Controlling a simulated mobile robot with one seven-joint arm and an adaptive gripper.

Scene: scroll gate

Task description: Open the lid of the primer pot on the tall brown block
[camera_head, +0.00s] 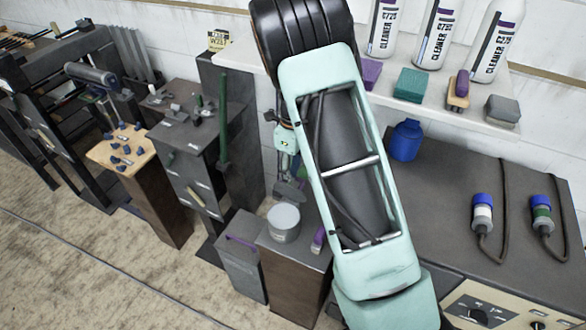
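A pale grey round pot (284,224) with a flat light top stands upright on the dark top of a tall brown block (290,285). Its lid appears to be on. My mint-green arm crosses the middle of the view and covers part of the block's right side. My gripper (289,191) seems to be the grey part hanging just behind and above the pot, partly hidden by the arm. It looks apart from the pot. Its fingertips are too small and hidden to tell whether they are open or shut.
A purple object (318,238) lies beside the pot on the right. A dark grey bin (241,255) stands left of the block. A blue bottle (405,141) stands on the dark bench at right. A shelf above holds cleaner bottles (435,35). The floor at left front is clear.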

